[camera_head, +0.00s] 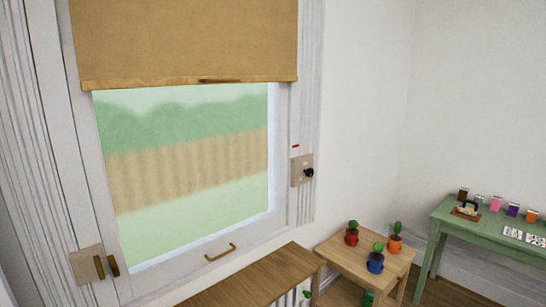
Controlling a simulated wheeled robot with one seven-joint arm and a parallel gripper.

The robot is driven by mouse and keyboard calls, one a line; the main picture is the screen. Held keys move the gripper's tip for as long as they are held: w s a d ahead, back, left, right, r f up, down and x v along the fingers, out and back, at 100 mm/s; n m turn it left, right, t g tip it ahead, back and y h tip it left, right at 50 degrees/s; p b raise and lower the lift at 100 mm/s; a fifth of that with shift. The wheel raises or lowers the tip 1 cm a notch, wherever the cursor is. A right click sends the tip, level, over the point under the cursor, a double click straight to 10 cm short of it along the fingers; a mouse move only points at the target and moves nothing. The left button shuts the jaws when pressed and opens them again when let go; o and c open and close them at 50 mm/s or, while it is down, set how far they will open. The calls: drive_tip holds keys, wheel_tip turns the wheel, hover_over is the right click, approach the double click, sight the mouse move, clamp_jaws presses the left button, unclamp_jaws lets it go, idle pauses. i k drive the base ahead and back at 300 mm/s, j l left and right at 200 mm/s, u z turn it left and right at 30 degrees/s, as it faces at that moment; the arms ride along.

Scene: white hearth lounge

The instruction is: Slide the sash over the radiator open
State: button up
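The window sash (175,268) is a white frame around a pane that shows a blurred fence and greenery. Its bottom rail sits low, just above a wooden shelf, and it looks down. A brass pull handle (219,253) is on that rail. A beige plate with brass-coloured bars (99,265) is at the window's lower left. A beige plate with a black knob (303,171) is on the right casing, with a small red mark above it. The wooden shelf (250,279) lies below the window; any radiator under it is mostly hidden. My gripper is not in view.
A tan blind (185,40) covers the upper window. Right of the shelf, a small wooden table (347,257) holds red, blue and orange pots with cacti. A green table (470,230) with small boxes and cards stands at the far right. The wall between window and green table is bare.

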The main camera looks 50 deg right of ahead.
sight(130, 286)
drive_tip(key=z, duration=1.05)
drive_tip(key=i+l, duration=0.1)
drive_tip(key=i, duration=1.1)
drive_tip(key=j+u, duration=0.05)
